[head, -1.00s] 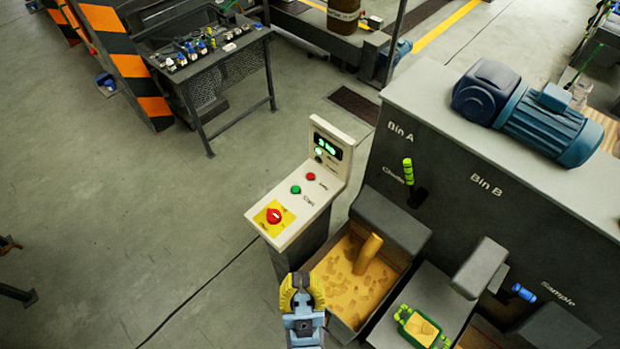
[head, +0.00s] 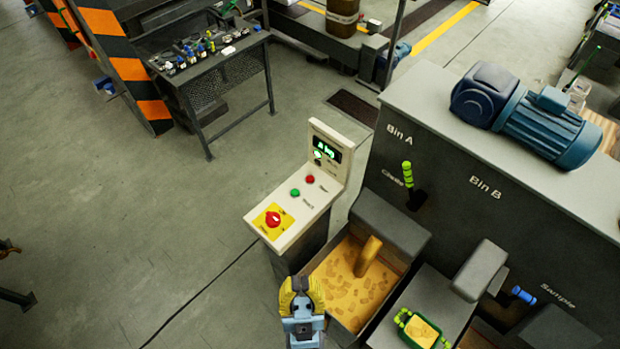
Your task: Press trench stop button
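A pale control console (head: 262,234) stands left of the bins. It carries a small red button (head: 310,179), a green button (head: 295,192) and a larger red knob (head: 273,219) on a yellow plate. The lettering beside the buttons is too small to read surely, so I cannot tell which is the trench stop. A lit green display (head: 326,149) is on its upright panel. My gripper (head: 301,284), with yellow and dark fingers, is below the console in the picture, apart from the buttons. Nothing shows in it; I cannot tell whether the fingers meet.
An open bin of yellow material (head: 345,322) lies right of my gripper. Behind it is a dark machine housing marked Bin A and Bin B (head: 455,160), with a green-handled lever (head: 407,172) and a blue motor (head: 540,122). The floor left of the console is clear.

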